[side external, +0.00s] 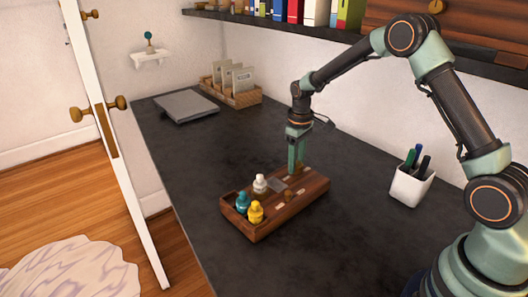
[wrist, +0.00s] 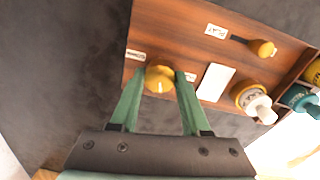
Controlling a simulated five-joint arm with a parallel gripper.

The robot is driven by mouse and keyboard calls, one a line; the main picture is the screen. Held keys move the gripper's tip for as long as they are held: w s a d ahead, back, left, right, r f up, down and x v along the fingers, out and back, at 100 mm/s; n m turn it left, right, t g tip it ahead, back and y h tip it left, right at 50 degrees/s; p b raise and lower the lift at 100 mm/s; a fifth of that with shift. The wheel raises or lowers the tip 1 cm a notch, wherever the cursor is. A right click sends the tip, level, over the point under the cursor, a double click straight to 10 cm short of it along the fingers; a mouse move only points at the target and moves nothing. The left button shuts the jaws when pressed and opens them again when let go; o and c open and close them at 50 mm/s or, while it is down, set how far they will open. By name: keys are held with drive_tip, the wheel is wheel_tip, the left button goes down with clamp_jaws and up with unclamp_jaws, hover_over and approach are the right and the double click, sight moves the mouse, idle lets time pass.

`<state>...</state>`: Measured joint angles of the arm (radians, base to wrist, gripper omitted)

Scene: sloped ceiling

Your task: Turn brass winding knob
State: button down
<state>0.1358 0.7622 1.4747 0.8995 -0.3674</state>
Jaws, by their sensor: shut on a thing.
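The brass winding knob (wrist: 159,78) is a round golden knob on the top of a wooden box, near one end, with small white labels on both sides of it. In the side view the wooden box (side external: 262,226) lies on the dark desk, and my gripper hides most of the knob. My gripper (side external: 296,168) points straight down at the box's far end. In the wrist view its two green fingers (wrist: 159,88) are on either side of the knob, shut on it.
A pen cup (side external: 411,186) is to the right. Desk left of the box is clear.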

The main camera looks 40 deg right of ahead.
sight(297, 164)
drive_tip(key=n, duration=0.7)
drive_tip(key=shift+a, duration=0.1)
drive_tip(key=n, duration=0.7)
idle(0.3)
drive_tip(key=shift+c, duration=1.8)
unclamp_jaws()
wheel_tip(297, 164, up, 12)
drive_tip(key=shift+s, duration=0.1)
